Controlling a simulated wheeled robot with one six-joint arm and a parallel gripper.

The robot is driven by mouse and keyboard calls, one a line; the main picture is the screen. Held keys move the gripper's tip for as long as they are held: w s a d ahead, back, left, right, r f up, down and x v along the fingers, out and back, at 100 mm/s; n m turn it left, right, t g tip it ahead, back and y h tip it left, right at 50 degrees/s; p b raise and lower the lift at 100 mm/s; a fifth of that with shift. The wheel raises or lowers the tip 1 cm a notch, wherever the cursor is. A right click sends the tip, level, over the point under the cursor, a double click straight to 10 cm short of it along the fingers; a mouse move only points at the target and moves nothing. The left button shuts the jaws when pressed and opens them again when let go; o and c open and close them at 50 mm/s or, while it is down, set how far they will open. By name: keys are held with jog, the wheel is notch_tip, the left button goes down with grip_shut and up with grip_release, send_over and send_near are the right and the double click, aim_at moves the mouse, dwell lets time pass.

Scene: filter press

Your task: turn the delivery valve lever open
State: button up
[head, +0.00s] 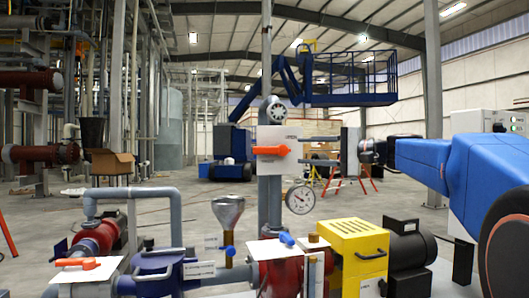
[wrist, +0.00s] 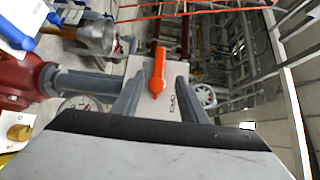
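An orange lever (head: 268,151) lies level across a white plate (head: 287,133) on the upright grey pipe, its free end toward my gripper. It also shows in the wrist view (wrist: 158,72), with small lettering on the plate, apparently "OPEN". No tag naming the valve is legible. My gripper (head: 302,150) is to the right of the lever, fingers spread one above the other. In the wrist view my gripper (wrist: 160,84) is open, with the lever's end lined up between the fingers. The fingers do not touch it; exact depth is hard to tell.
A pressure gauge (head: 300,199) sits below the gripper, and a round fitting (head: 276,109) above the plate. Below are a metal funnel (head: 228,211), a yellow box (head: 358,250), another orange lever (head: 77,263) and a blue-handled valve (head: 287,240). A blue lift stands behind.

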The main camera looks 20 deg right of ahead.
aim_at(269, 150)
jog(key=x, duration=1.4)
jog(key=shift+w+a, duration=0.3)
grip_shut()
